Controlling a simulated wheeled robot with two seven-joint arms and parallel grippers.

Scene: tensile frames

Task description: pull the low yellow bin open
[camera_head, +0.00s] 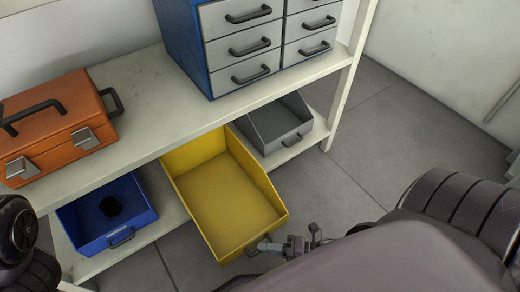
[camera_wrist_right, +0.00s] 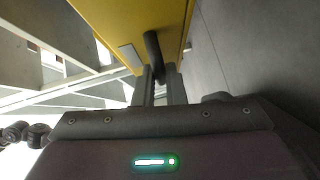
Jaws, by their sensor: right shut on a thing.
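The low yellow bin (camera_head: 225,195) is on the lower shelf and stands well out past the shelf's front edge. Its inside looks empty. My right gripper (camera_head: 284,245) is at the bin's front, at the handle. In the right wrist view the yellow bin (camera_wrist_right: 120,25) fills the top, and my right gripper (camera_wrist_right: 160,80) is shut on its dark handle (camera_wrist_right: 153,48). Part of my left arm shows at the lower left edge of the head view; its gripper's fingers are out of sight.
A blue bin (camera_head: 92,233) with a dark round thing inside sits left on the lower shelf (camera_head: 165,217). A grey bin (camera_head: 270,125) sits right. An orange toolbox (camera_head: 55,125) and a blue drawer cabinet (camera_head: 190,45) stand on the upper shelf. The floor at right is clear.

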